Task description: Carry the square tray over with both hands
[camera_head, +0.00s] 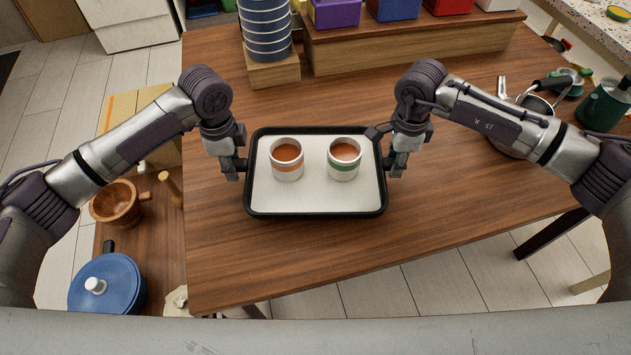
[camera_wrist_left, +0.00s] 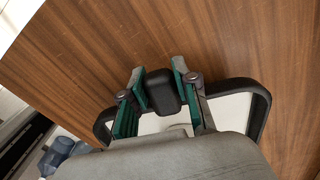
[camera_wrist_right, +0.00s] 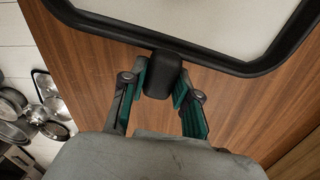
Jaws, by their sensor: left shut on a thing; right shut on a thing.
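The square tray (camera_head: 316,200) has a white floor and a black rim. It is over the wooden table in the head view; whether it touches the table I cannot tell. Two white cups with brown contents stand upright on it, one with an orange band (camera_head: 287,168) and one with a green band (camera_head: 343,170). My left gripper (camera_head: 240,166) is shut on the tray's left handle, a black block between its green pads in the left wrist view (camera_wrist_left: 162,92). My right gripper (camera_head: 388,164) is shut on the right handle, also seen in the right wrist view (camera_wrist_right: 162,76).
The wooden table (camera_head: 420,225) is clear in front of the tray. Behind stand a blue stack (camera_head: 265,30) on a wooden block and coloured boxes (camera_head: 393,8) on a wooden riser. Pots and a green kettle (camera_head: 603,105) are at right. A blue lidded pot (camera_head: 106,285) sits lower left.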

